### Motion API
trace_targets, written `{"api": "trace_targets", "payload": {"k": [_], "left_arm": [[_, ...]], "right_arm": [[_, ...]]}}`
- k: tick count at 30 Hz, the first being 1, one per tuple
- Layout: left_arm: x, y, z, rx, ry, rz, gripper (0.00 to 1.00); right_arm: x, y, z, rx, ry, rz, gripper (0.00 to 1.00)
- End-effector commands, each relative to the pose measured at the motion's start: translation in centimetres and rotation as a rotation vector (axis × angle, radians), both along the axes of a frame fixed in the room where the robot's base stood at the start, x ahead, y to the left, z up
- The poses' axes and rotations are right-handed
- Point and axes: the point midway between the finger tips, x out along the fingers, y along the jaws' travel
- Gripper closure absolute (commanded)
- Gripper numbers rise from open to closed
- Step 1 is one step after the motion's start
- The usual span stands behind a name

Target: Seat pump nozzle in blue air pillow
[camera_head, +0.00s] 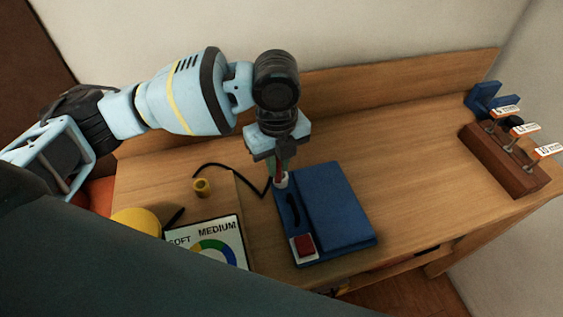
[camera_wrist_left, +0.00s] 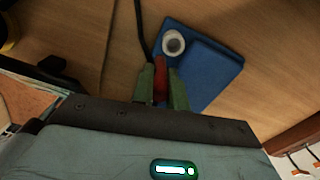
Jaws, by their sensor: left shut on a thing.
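The blue air pillow (camera_head: 340,205) lies flat on the wooden bench and also shows in the left wrist view (camera_wrist_left: 210,60). Its round white valve (camera_wrist_left: 173,43) has a grey centre and sits near one corner; the valve shows in the head view (camera_head: 281,180) just below the gripper. My left gripper (camera_head: 278,168), with green fingers in the left wrist view (camera_wrist_left: 162,85), is shut on the red pump nozzle (camera_wrist_left: 160,75). A black hose (camera_wrist_left: 142,30) runs from the nozzle. The nozzle is beside the uncovered valve in the wrist view. My right gripper is not in view.
A red button (camera_head: 303,246) sits at the pillow's front left corner. A gauge marked SOFT and MEDIUM (camera_head: 208,242), a small yellow ring-like piece (camera_head: 202,187) and a larger yellow object (camera_head: 137,221) are left. A brown rack (camera_head: 503,160) stands far right. The bench between is clear.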

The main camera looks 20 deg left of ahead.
Motion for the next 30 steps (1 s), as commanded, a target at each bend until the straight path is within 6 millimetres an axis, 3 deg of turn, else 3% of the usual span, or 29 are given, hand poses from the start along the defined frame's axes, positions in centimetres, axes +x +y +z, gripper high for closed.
{"api": "trace_targets", "payload": {"k": [4,14,21,30], "left_arm": [[1.5,0.1,-0.2,0.001,0.001,0.0,1.0],[2.5,0.2,-0.2,0.001,-0.001,0.001,1.0],[2.5,0.2,-3.4,0.001,0.0,0.001,1.0],[2.6,0.2,-3.7,0.0,-0.003,0.0,1.0]], "right_arm": [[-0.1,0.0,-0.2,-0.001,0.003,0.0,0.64],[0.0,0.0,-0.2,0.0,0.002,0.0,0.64],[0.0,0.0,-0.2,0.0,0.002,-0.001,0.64],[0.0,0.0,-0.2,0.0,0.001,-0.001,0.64]]}}
